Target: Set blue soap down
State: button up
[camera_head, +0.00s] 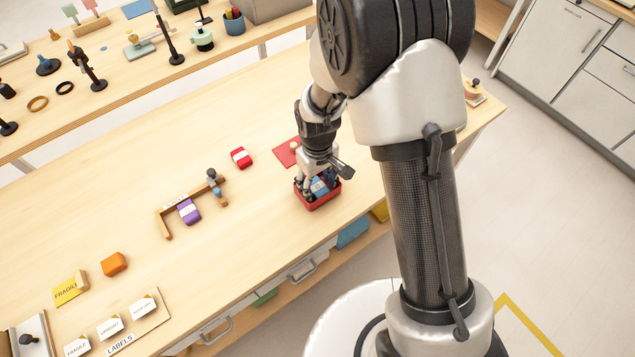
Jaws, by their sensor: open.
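The blue soap (319,188) has a pale label and sits inside a small red tray (322,203) near the front edge of the wooden table. My gripper (318,183) points down into the tray from above, with its fingers open around or beside the soap. The fingers partly hide the soap, so I cannot tell whether they touch it.
A red soap (241,157) and a purple soap (189,211) by a wooden frame (165,225) lie to the left. A red mat (286,153) is behind the tray. An orange block (114,264) and label cards (110,327) are farther left. Bare table lies between.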

notch_tip(320, 180, up, 11)
jog(key=shift+r, duration=0.2)
notch_tip(320, 180, up, 13)
jog(key=m+t, duration=0.2)
jog(key=m, duration=0.1)
send_over(318, 187)
jog(key=s+d, duration=0.7)
jog(key=s+d+r+m+t, duration=0.1)
jog(key=s+d+r+m, duration=0.1)
jog(key=s, duration=0.4)
jog(key=s+d+r+m+t, duration=0.1)
jog(key=s+d+r, duration=0.2)
jog(key=s, duration=0.3)
jog(key=shift+s+d+m+t, duration=0.25)
jog(key=shift+m+t, duration=0.05)
jog(key=shift+m, duration=0.1)
